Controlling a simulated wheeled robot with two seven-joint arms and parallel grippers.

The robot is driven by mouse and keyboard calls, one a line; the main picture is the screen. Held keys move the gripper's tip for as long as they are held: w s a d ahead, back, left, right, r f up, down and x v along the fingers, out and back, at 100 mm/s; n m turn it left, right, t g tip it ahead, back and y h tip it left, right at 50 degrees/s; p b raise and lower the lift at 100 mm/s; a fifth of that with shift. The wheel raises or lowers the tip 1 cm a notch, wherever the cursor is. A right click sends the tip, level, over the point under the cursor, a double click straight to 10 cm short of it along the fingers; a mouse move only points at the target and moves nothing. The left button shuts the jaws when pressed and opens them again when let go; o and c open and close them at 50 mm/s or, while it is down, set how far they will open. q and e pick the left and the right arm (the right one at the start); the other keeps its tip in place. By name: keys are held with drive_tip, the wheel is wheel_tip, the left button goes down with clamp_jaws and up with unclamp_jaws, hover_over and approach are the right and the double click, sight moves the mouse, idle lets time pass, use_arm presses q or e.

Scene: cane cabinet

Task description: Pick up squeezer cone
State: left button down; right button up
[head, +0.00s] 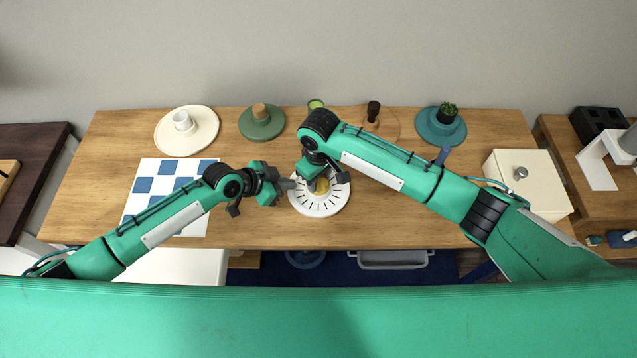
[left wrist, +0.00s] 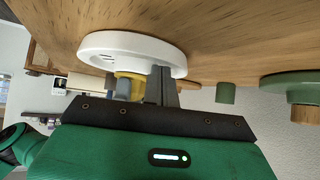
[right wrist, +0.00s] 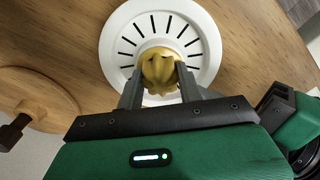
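The squeezer cone (head: 321,186) is yellow and ridged, and stands in the middle of a round white slotted plate (head: 322,208) near the table's front. It shows clearly in the right wrist view (right wrist: 160,69), where my right gripper (right wrist: 160,80) has one finger against each side of it. The cone still sits at the plate's centre. In the head view my right gripper (head: 314,181) partly covers it.
A blue-and-white checkered board (head: 146,185) lies left. A cream box (head: 528,180) stands right.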

clamp_jaws()
wheel_tip(320, 180, up, 10)
idle(0.5)
